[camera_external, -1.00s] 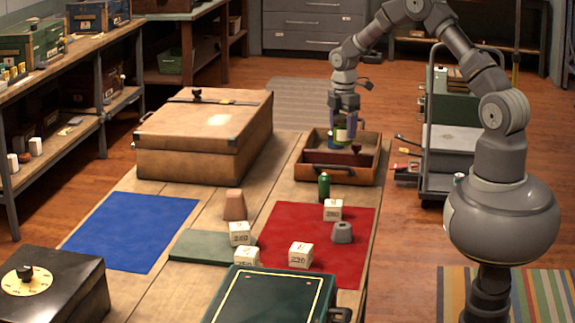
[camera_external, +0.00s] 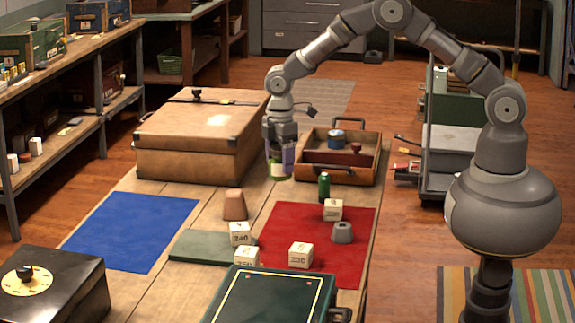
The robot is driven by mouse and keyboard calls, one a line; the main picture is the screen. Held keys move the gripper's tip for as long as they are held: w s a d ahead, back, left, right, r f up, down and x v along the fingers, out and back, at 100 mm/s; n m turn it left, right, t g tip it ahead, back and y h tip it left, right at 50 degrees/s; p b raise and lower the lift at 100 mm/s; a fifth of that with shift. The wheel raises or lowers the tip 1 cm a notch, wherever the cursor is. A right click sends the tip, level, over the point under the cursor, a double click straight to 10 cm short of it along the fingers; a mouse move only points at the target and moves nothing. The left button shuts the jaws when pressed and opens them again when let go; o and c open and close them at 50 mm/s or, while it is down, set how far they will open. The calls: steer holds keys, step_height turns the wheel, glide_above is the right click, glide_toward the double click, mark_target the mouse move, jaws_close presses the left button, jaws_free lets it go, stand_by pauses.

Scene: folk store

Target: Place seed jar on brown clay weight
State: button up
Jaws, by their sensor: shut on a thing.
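A wooden tray (camera_external: 313,172) holds a blue round item (camera_external: 336,139). A green bottle (camera_external: 324,186), a grey weight (camera_external: 342,232) and several white numbered blocks stand near the red mat (camera_external: 345,270). A tan case (camera_external: 165,160) is at left. The blue mat (camera_external: 128,240) is empty.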

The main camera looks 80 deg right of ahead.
steer(key=w, duration=0.4)
steer(key=w+f, duration=0.1)
steer(key=w, duration=0.3)
steer(key=w+b, duration=0.1)
steer(key=w, duration=0.3)
steer(key=shift+w+f, duration=0.2)
steer(key=shift+w, duration=0.05)
step_height(320, 180, down, 4)
steer(key=shift+r+b, duration=0.15)
steer(key=shift+b, duration=0.65)
steer(key=shift+r, duration=0.15)
steer(key=o, duration=1.2)
step_height(320, 180, up, 12)
steer(key=p, duration=0.5)
